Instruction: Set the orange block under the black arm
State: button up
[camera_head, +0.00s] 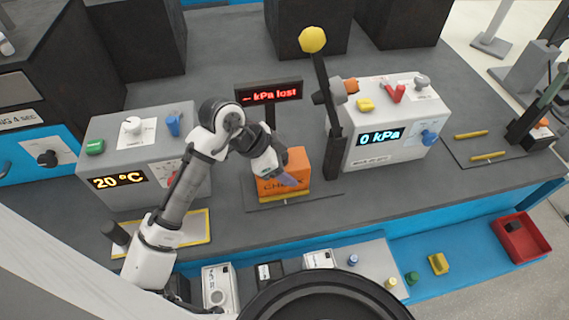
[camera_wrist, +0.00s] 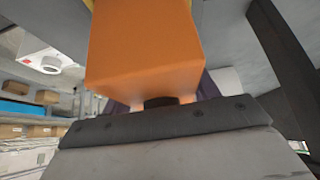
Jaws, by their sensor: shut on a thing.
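The orange block (camera_head: 294,161), with dark lettering on its front, is in my gripper (camera_head: 286,177) at the middle of the bench. It also fills the upper middle of the wrist view (camera_wrist: 145,45), with the jaws at its sides. The block is over a dark base plate (camera_head: 262,206) with a yellow strip at its front. I cannot tell whether it touches the plate. The black arm (camera_head: 323,82), tipped with a yellow ball, stands raised on a black post (camera_head: 333,150) just right of the block.
A grey box reading 0 kPa (camera_head: 390,157) stands right of the post. A red-lettered sign (camera_head: 268,93) stands behind the block. A box reading 20 °C (camera_head: 135,150) is at left. A red tray (camera_head: 522,238) lies lower right.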

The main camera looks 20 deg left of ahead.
jog(key=o, duration=1.3)
jog(key=shift+o, duration=0.2)
jog(key=shift+r+p, duration=0.2)
jog(key=shift+p, duration=0.15)
jog(key=shift+s+a+r+b, duration=0.1)
jog(key=shift+a+r+b, duration=0.15)
jog(key=shift+b, duration=0.15)
jog(key=b+v, duration=0.2)
jog(key=v, duration=0.9)
